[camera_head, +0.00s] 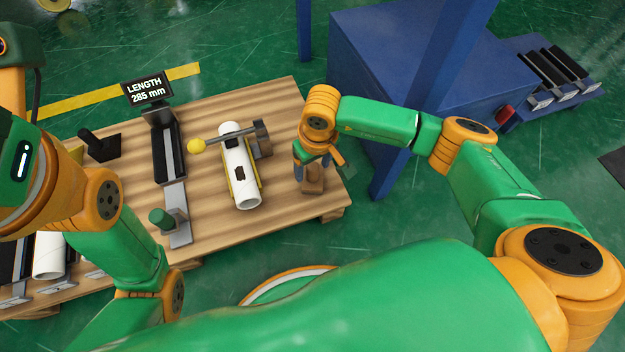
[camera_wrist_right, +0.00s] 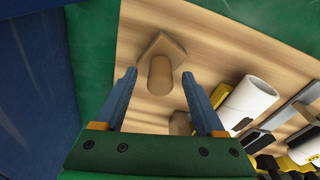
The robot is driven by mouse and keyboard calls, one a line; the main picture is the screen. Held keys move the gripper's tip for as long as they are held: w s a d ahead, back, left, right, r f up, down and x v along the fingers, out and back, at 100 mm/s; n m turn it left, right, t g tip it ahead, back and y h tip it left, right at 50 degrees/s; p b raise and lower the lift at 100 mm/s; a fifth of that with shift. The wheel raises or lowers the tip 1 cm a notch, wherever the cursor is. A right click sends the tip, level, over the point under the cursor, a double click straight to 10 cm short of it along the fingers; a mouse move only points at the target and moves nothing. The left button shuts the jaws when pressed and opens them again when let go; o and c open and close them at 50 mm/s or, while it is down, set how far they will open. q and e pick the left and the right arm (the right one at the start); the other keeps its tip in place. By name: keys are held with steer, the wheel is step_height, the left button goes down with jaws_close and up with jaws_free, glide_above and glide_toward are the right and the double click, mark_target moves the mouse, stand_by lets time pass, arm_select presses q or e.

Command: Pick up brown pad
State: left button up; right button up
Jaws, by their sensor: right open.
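The brown pad (camera_head: 312,183) is a small block with a rounded upright handle, near the right edge of the wooden table (camera_head: 275,100). In the right wrist view the brown pad (camera_wrist_right: 160,72) shows its handle between the fingertips, with its angular base beyond. My right gripper (camera_head: 312,163) is directly over the pad in the head view and partly hides it. In the right wrist view my right gripper (camera_wrist_right: 159,78) is open, one blue finger on each side of the handle, with no contact visible. My left arm shows at the left, but its gripper fingers do not.
A white roll (camera_head: 239,170) lies in a yellow-edged holder left of the pad, beneath a bar with a yellow knob (camera_head: 196,146). A length gauge with a display (camera_head: 147,90) stands farther left. A blue cabinet (camera_head: 400,60) and post rise behind my right arm.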

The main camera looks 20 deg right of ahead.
steer(key=shift+r, duration=0.1)
steer(key=shift+c, duration=0.3)
jaws_close()
stand_by(1.0)
